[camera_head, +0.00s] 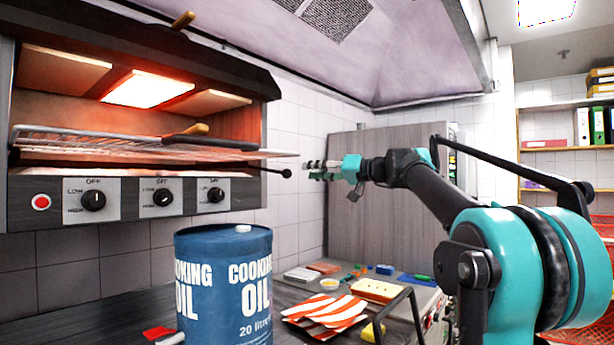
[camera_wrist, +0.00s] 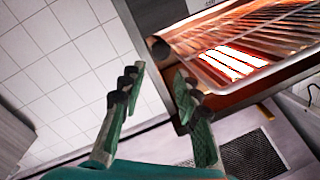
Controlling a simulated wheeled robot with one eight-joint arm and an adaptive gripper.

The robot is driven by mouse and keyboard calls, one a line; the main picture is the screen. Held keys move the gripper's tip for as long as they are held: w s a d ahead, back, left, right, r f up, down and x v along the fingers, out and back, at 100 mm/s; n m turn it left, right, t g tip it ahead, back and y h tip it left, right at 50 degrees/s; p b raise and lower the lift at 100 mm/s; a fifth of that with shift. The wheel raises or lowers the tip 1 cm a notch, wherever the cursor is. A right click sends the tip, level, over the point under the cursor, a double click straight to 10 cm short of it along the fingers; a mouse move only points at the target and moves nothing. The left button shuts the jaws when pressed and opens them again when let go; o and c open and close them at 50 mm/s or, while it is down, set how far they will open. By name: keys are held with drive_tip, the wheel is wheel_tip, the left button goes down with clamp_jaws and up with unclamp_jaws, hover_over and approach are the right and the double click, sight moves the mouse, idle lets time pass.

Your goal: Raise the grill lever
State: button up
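The grill (camera_head: 140,110) hangs on the tiled wall at the left, its heating element glowing orange. Its lever (camera_head: 286,173) is a dark rod with a round black knob, sticking out to the right at the grill's lower right side. In the wrist view the black knob (camera_wrist: 158,48) shows beyond the fingertips, roughly between them. My gripper (camera_head: 311,170) is just right of the knob at about the same height, pointing left. In the wrist view its two fingers (camera_wrist: 157,82) are apart and empty. I see no contact with the knob.
A blue cooking oil drum (camera_head: 225,290) stands on the counter below the grill. Striped red-and-white papers (camera_head: 326,314) and a yellow-topped tray (camera_head: 377,290) lie to its right. The extractor hood (camera_head: 400,50) hangs above. A wire rack (camera_head: 90,143) sits inside the grill.

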drive_tip(key=m, duration=0.3)
drive_tip(key=shift+s+f, duration=0.1)
drive_tip(key=shift+f, duration=0.25)
drive_tip(key=c, duration=0.5)
drive_tip(key=m, duration=0.2)
drive_tip(key=shift+s+a+f+m+t, duration=0.1)
drive_tip(key=shift+f+m+t, duration=0.15)
drive_tip(key=shift+m+t, duration=0.05)
clamp_jaws()
wheel_tip(320, 180, down, 6)
drive_tip(key=s+m+t+h, duration=0.1)
drive_tip(key=s+m+h, duration=0.1)
drive_tip(key=m, duration=2.4)
drive_tip(key=r+x, duration=0.1)
drive_tip(key=x, duration=0.9)
drive_tip(key=shift+s+d+r, duration=0.1)
drive_tip(key=shift+d+r, duration=0.1)
drive_tip(key=shift+r, duration=0.65)
drive_tip(key=shift+s+d+r, duration=0.1)
drive_tip(key=shift+d+r, duration=0.15)
drive_tip(key=shift+r, duration=0.6)
